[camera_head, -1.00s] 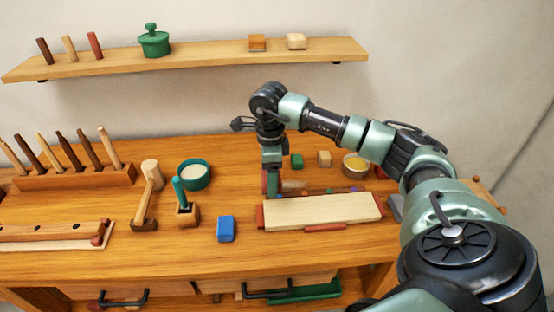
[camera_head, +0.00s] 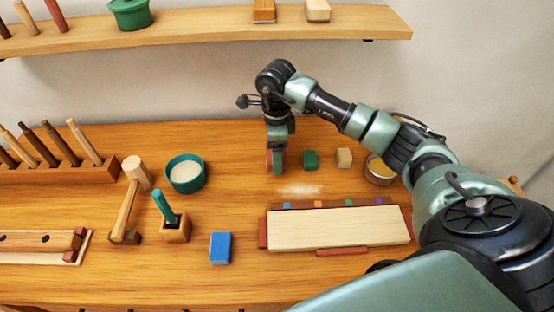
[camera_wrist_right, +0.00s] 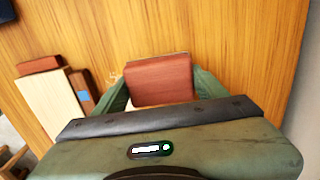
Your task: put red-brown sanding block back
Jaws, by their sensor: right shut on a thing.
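My right gripper (camera_head: 277,166) is shut on the red-brown sanding block (camera_wrist_right: 160,80). In the right wrist view, the block sits between the green fingers, with its broad red-brown face showing. In the head view, only a reddish edge of the block shows at the gripper, low at the bench top and left of a green block (camera_head: 310,159). I cannot tell whether the held block touches the bench. A pale wood block (camera_head: 343,157) stands right of the green one, roughly in line. My left gripper is not in view.
A pale dusty patch (camera_head: 300,190) lies in front of the gripper. A pale board (camera_head: 340,230) with red-brown end pieces lies nearer. A tin (camera_head: 380,170), green bowl (camera_head: 186,174), mallet (camera_head: 127,210) and blue block (camera_head: 220,247) stand around. A shelf (camera_head: 210,32) hangs above.

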